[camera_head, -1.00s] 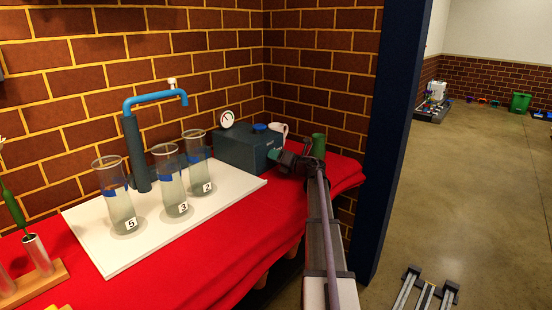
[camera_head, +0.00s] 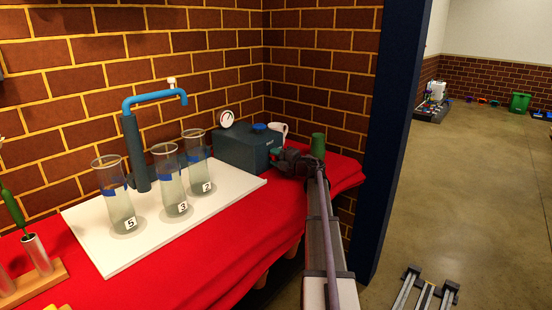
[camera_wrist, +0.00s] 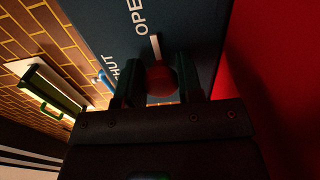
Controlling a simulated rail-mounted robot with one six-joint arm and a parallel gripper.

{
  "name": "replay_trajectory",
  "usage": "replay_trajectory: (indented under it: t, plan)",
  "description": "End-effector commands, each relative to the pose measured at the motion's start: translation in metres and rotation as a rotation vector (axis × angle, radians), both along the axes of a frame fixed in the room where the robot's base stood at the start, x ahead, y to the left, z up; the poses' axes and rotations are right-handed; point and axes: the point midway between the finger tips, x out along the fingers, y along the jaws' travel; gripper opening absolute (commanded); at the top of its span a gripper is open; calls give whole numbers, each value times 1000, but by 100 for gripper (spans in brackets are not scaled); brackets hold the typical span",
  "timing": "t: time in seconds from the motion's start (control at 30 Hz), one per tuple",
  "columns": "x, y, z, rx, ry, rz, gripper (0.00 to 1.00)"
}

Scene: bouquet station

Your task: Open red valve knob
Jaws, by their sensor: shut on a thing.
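The red valve knob (camera_wrist: 161,82) sits on the side of a dark blue-grey box (camera_head: 240,150) in the head view. In the wrist view it lies between the two fingers of my gripper (camera_wrist: 158,85), which are shut on it. White lettering reading OPEN and, partly hidden, SHUT is printed on the box face beside the knob. A short white mark (camera_wrist: 155,47) shows just above the knob. In the head view my gripper (camera_head: 277,160) is at the box's right side and the knob is hidden behind it.
A green cylinder (camera_head: 318,145) stands close behind my gripper. A white mug-like thing (camera_head: 279,130) and a round gauge (camera_head: 226,119) are at the box. Several numbered glass vases stand on a white board (camera_head: 110,255) below a blue pipe (camera_head: 155,95). A brick wall is behind.

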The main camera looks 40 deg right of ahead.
Motion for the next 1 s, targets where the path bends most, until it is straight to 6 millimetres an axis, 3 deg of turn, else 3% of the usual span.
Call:
replay_trajectory:
  t: [0.6, 0.63, 0.87, 1.0]
  plan:
    - [-1, 0, 0, 42, 10, 0, 10]
    - [-1, 0, 0, 42, 10, 0, 37]
    - [0, 0, 0, 41, 9, 0, 58]
    - [0, 0, 0, 41, 9, 0, 58]
